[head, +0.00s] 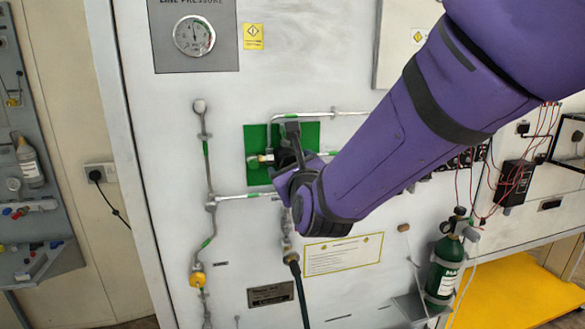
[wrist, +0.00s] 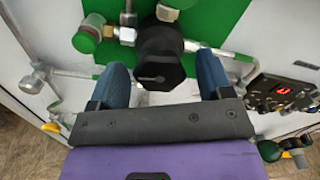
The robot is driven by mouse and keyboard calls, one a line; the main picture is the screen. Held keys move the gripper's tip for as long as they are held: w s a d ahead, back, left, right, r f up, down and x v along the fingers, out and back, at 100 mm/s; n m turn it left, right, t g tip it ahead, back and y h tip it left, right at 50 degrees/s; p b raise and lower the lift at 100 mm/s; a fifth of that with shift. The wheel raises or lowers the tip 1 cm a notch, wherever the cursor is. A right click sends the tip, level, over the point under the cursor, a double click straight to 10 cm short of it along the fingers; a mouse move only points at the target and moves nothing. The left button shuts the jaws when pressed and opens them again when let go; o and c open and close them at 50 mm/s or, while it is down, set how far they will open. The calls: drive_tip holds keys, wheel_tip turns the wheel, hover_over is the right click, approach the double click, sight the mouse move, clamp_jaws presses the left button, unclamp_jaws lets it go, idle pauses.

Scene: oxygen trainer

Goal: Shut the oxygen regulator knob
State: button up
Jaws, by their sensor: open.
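The black, many-sided regulator knob (wrist: 160,58) sits in front of the green backing plate (wrist: 212,20) in the wrist view. A pale mark shows on its face. My gripper (wrist: 163,64) is open, with one blue finger to the left of the knob and one to the right. Gaps show between the fingers and the knob, but I cannot tell how deep the fingers reach. In the head view, the green plate (head: 256,143) is partly covered by my purple arm and dark gripper, and I cannot make out the knob there.
Metal pipes run around the plate on the white panel, with a green round knob (wrist: 86,36) at left. A pressure gauge (head: 194,36) is above. A hose (head: 301,292) hangs below. A green cylinder (head: 443,266) and a black box with red wires (head: 516,182) are at right.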

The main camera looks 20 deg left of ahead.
drive_tip(key=c, duration=0.9)
